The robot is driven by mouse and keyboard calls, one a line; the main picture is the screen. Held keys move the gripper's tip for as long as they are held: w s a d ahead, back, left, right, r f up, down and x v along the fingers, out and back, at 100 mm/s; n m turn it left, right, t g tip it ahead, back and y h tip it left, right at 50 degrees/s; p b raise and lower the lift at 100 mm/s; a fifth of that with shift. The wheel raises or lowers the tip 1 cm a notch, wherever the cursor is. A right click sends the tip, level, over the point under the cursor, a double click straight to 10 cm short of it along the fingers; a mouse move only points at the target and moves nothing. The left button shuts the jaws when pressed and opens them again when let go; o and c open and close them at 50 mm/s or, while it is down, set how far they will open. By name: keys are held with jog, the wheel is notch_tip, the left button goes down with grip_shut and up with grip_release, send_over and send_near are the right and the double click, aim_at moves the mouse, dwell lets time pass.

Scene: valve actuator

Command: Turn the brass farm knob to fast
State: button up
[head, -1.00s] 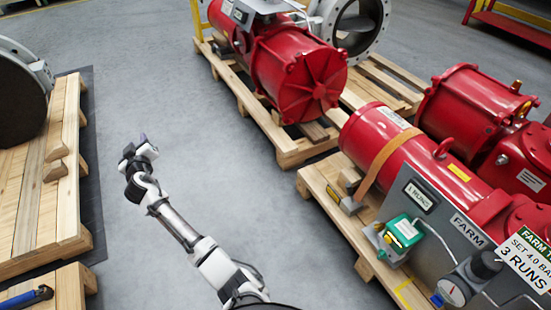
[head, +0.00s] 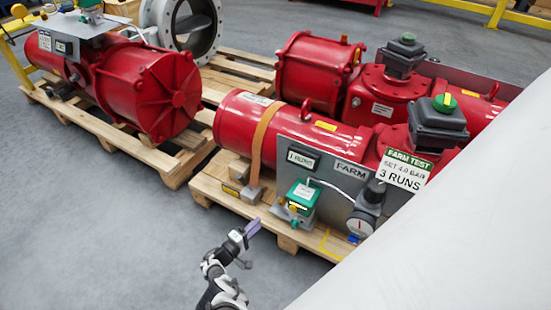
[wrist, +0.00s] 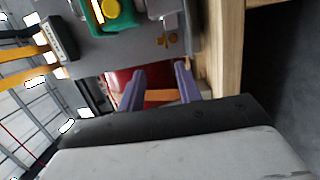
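A green box (head: 303,195) is mounted low on the grey FARM panel (head: 334,208) of a red actuator. A small brass-coloured part (head: 294,207) shows at its lower front; its setting is too small to read. In the wrist view, the green box (wrist: 122,14) is at the top, and a brass knob-like part (wrist: 168,40) sits right of it, by the grey panel's edge. My gripper (head: 253,228) is in front of and below the box, apart from it. In the wrist view, its two purple fingers (wrist: 159,82) are spread with nothing gripped between them.
The actuator stands on a wooden pallet (head: 224,188). A round gauge (head: 362,223) with a black knob (head: 374,190) and a "FARM TEST, 3 RUNS" sign (head: 408,171) are to the right. A large pale surface blocks the head view's lower right. Grey floor is clear at left.

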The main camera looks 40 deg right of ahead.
aim_at(280, 203)
jog(key=w+d+b, duration=0.1)
jog(key=d+b, duration=0.1)
jog(key=d, duration=0.2)
jog(key=d+b, duration=0.1)
jog(key=d, duration=0.3)
jog(key=w+d+b, duration=0.1)
jog(key=d+b, duration=0.1)
jog(key=d, duration=0.3)
jog(key=shift+w+b, duration=0.3)
jog(key=shift+w, duration=0.05)
jog(key=shift+d, duration=0.1)
jog(key=shift+c, duration=0.3)
grip_shut()
jog(key=shift+s+d+r+n+t+p, duration=0.15)
jog(key=shift+r+n+t+p, duration=0.15)
jog(key=shift+t+p, duration=0.35)
jog(key=shift+n+t+p, duration=0.4)
jog(key=shift+t+p, duration=0.05)
jog(key=shift+p, duration=0.2)
jog(key=shift+s+n+t+y+p, duration=0.1)
jog(key=shift+n+t+y+p, duration=0.4)
jog(key=shift+t, duration=0.4)
jog(key=shift+f+n+t+y, duration=0.15)
jog(key=shift+n+t+y, duration=0.15)
jog(key=shift+n+t, duration=0.1)
